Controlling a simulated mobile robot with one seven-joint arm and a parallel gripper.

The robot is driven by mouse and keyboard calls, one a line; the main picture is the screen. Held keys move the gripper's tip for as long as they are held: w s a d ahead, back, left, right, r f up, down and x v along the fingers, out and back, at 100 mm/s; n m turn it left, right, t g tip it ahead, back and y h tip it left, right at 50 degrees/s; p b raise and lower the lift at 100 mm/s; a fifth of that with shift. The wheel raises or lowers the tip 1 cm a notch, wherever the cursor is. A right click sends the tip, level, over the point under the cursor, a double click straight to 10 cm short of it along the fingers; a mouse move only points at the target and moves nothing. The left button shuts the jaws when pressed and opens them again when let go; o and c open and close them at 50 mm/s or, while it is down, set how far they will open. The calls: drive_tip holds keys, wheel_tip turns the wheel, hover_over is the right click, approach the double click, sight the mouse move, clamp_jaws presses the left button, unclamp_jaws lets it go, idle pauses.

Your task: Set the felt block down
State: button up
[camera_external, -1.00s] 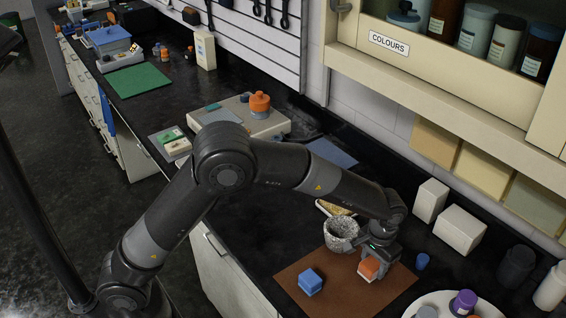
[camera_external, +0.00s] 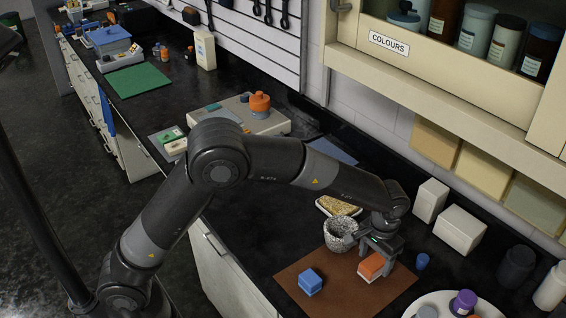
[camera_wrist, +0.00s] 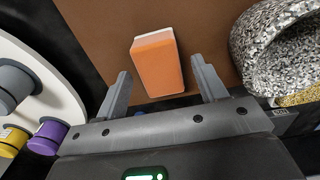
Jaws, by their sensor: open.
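An orange block with a pale layer (camera_external: 371,266), which I take for the felt block, sits on the brown mat (camera_external: 340,292) near its right side. It also shows in the wrist view (camera_wrist: 158,64), standing between and ahead of my fingertips. My gripper (camera_external: 378,258) is open just above and around the block. In the wrist view my two fingers (camera_wrist: 162,85) stand well apart, with a gap on each side of the block. A blue block with a pale layer (camera_external: 310,281) sits on the mat to the left.
A speckled stone mortar (camera_external: 340,236) stands close to my gripper at the mat's back edge, with a tray of yellow grains (camera_external: 339,206) behind it. A white round tray (camera_external: 477,300) with coloured jars is at right. A small blue cup (camera_external: 422,261) stands beside the mat.

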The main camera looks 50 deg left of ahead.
sight(374, 262)
wheel_tip(374, 262, up, 8)
drive_tip(key=shift+r, duration=0.2)
drive_tip(key=s+a+r+t, duration=0.1)
drive_tip(key=s+a+r, duration=0.55)
drive_tip(key=a, duration=0.25)
drive_tip(key=s+a+r+t, duration=0.2)
drive_tip(key=s+a+r, duration=0.4)
drive_tip(key=s+a, duration=0.15)
drive_tip(key=s+a+f+t, duration=0.1)
drive_tip(key=s+a, duration=0.4)
drive_tip(key=s, duration=0.3)
drive_tip(key=s+a+f+t, duration=0.1)
drive_tip(key=s+a+f, duration=0.1)
drive_tip(key=s+a, duration=0.3)
drive_tip(key=s, duration=0.3)
drive_tip(key=shift+s+t, duration=0.25)
drive_tip(key=shift+t, duration=0.05)
